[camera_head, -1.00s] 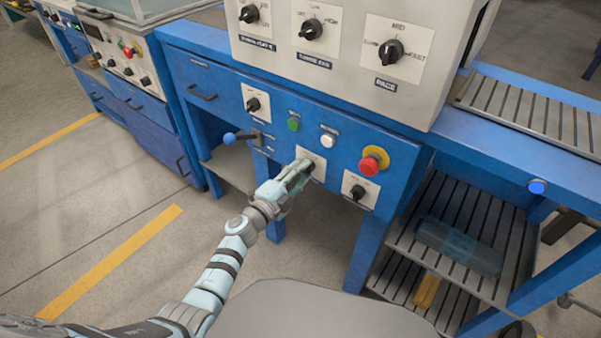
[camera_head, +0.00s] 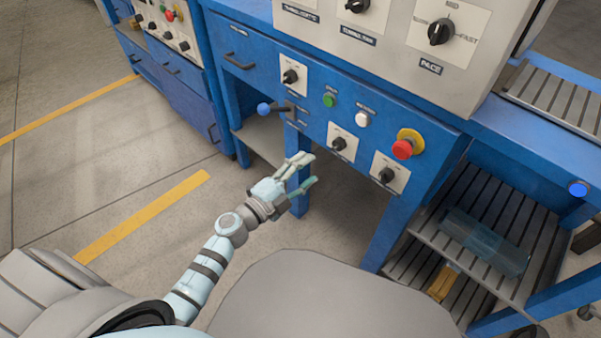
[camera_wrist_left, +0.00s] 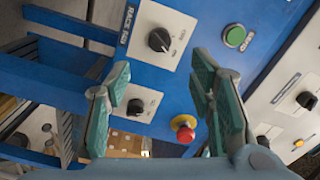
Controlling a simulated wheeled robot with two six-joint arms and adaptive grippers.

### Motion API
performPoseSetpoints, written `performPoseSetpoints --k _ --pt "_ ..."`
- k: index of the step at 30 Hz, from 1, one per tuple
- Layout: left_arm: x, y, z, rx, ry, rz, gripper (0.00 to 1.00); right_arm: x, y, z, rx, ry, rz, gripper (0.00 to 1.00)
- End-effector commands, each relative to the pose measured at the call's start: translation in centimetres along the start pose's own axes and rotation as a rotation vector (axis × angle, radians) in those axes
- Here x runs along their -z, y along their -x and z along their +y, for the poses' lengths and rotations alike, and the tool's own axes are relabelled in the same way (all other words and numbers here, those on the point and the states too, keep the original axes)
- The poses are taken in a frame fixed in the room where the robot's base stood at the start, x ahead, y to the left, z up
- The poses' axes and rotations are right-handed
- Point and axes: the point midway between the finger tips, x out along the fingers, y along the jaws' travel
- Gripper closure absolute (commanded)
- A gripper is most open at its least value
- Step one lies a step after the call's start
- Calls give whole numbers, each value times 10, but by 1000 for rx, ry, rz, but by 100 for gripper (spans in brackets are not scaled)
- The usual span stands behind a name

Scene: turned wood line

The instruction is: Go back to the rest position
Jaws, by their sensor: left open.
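My left gripper (camera_head: 308,174) is open and empty in the head view. It hangs in front of the blue control panel (camera_head: 320,120), below and left of a black knob on a white plate (camera_head: 339,144), and apart from it. In the left wrist view the two fingers of my left gripper (camera_wrist_left: 160,95) stand wide apart with nothing between them. Beyond them show a black knob (camera_wrist_left: 159,40) and a red button (camera_wrist_left: 184,128). My right gripper is in neither view.
A slatted shelf (camera_head: 485,205) with a clear blue box (camera_head: 484,241) stands at right. Open floor (camera_head: 90,190) lies at left.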

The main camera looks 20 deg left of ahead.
Motion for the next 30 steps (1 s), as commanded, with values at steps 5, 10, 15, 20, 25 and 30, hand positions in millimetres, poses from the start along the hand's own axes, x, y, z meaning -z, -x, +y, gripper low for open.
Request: performPoseSetpoints --k 5,10,15,20,25,30 --pt "0 19 0 0 0 0 51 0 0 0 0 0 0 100" --pt "0 20 0 1 0 0 51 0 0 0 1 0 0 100" --pt "0 19 0 0 0 0 51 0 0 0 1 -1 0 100" --pt "-4 19 -1 5 -1 -20 51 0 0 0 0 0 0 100" --pt "-74 40 43 -17 253 -286 51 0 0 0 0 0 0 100" --pt "-143 135 181 -181 651 -733 51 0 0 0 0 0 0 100"
